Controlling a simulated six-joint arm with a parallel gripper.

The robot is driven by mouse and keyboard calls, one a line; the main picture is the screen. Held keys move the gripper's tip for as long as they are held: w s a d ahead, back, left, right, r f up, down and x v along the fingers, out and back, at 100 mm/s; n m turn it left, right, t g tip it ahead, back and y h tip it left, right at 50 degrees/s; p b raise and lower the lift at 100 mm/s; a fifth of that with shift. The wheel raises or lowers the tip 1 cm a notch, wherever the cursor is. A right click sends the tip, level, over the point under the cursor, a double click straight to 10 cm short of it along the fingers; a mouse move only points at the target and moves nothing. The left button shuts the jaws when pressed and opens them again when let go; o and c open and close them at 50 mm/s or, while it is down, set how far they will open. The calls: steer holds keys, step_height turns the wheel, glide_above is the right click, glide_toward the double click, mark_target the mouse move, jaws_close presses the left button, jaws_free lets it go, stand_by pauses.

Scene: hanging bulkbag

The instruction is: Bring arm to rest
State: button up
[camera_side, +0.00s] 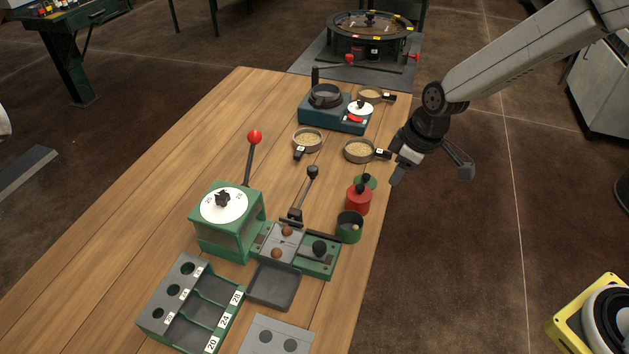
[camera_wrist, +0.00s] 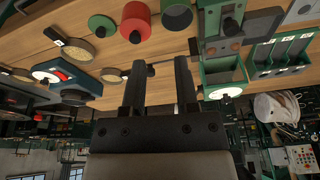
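My gripper (camera_side: 431,172) hangs at the right of the wooden table in the side view, past its right edge and above the dark floor. Its two fingers are spread well apart with nothing between them. It is apart from the red canister (camera_side: 358,199) and the pans. In the wrist view, both fingers of my gripper (camera_wrist: 159,70) show as dark parallel bars with a clear gap. Beyond them are the table top (camera_wrist: 160,50) and the red canister (camera_wrist: 135,20).
The wooden table (camera_side: 160,130) holds a green press (camera_side: 228,230), a numbered rack (camera_side: 190,305), a blue-green burner unit (camera_side: 318,113) and several pans (camera_side: 308,139). A round dark machine (camera_side: 370,35) stands behind. A yellow-framed device (camera_side: 590,315) is at lower right.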

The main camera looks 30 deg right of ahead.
steer(key=s+d+m, duration=0.3)
steer(key=s+d, duration=0.1)
steer(key=s, duration=0.2)
steer(key=s+d+r+m+h, duration=0.1)
steer(key=s+d+m, duration=0.3)
steer(key=s, duration=0.3)
steer(key=shift+s+d+r+h, duration=0.25)
steer(key=shift+s+d+h, duration=0.05)
steer(key=shift+d, duration=0.45)
